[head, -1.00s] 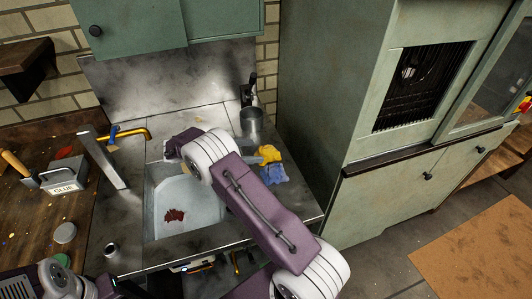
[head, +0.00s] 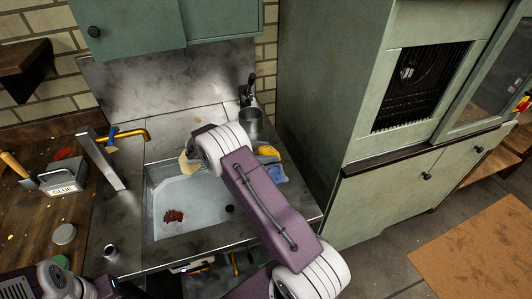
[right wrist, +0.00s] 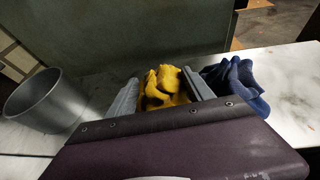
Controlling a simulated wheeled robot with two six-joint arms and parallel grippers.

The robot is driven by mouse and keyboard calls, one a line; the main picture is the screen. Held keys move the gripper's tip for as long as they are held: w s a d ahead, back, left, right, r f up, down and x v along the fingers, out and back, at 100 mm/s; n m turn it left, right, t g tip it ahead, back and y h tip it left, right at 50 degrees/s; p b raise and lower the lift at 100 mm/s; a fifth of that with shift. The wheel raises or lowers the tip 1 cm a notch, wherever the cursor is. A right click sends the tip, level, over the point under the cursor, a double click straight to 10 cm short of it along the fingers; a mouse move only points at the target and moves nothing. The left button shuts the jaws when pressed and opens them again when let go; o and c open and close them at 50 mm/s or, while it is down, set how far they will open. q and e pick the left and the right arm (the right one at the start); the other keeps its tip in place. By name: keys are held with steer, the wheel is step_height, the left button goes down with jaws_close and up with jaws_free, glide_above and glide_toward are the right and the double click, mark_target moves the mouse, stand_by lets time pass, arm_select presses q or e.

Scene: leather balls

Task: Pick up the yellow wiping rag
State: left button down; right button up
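The yellow wiping rag (right wrist: 165,84) is a crumpled cloth in the right wrist view, between the two grey fingers of my right gripper (right wrist: 160,77). The fingers stand apart, one on each side of the rag. I cannot tell whether they touch it. In the head view, the yellow rag (head: 267,151) shows on the counter right of the sink, partly covered by my right arm, which also hides the right gripper's fingers. My left gripper cannot be made out in the head view.
A blue rag (right wrist: 236,84) lies right beside the yellow one. A metal cup (right wrist: 46,101) stands to the left. The sink (head: 190,205) holds a dark red thing (head: 173,216). A green cabinet (head: 320,100) rises close behind the rags.

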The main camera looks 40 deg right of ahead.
mark_target(268, 146)
steer(key=shift+s+d+r, duration=0.1)
steer(key=shift+s+r, duration=0.05)
steer(key=shift+r, duration=1.05)
steer(key=shift+s+r, duration=0.15)
steer(key=shift+r, duration=1)
arm_select(q)
steer(key=shift+r+p, duration=0.45)
arm_select(e)
steer(key=s+d+r, duration=0.2)
steer(key=s+r, duration=0.4)
steer(key=s, duration=0.4)
steer(key=shift+s+d+r, duration=0.15)
steer(key=shift+s, duration=0.25)
